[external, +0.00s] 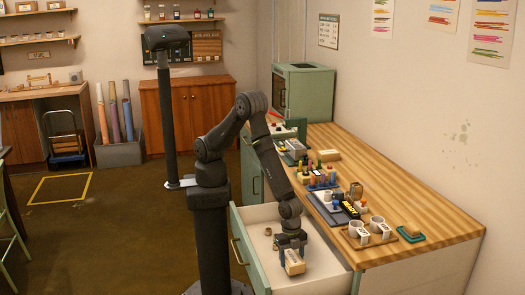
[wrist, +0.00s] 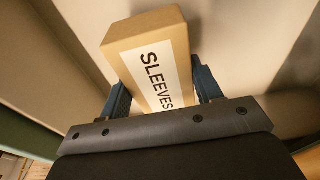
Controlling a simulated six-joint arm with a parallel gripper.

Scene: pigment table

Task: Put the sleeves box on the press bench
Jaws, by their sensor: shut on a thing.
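The sleeves box (external: 293,265) is a small brown carton with a white label. In the wrist view the box (wrist: 150,50) shows the word SLEEVES and sits between my two blue fingers. My gripper (external: 291,245) is shut on it and points down into the open drawer (external: 262,228). I cannot tell whether the box touches the drawer floor. A wooden bench (external: 35,93) with a small wooden frame on it stands at the far left back; it may be the press bench, but no label shows.
The wooden-topped counter (external: 430,190) above the drawer holds bottles, a tray with white mugs (external: 356,230) and a green-edged dish (external: 411,232). A hand cart (external: 65,140) and rolls in a bin (external: 119,153) stand near the back bench.

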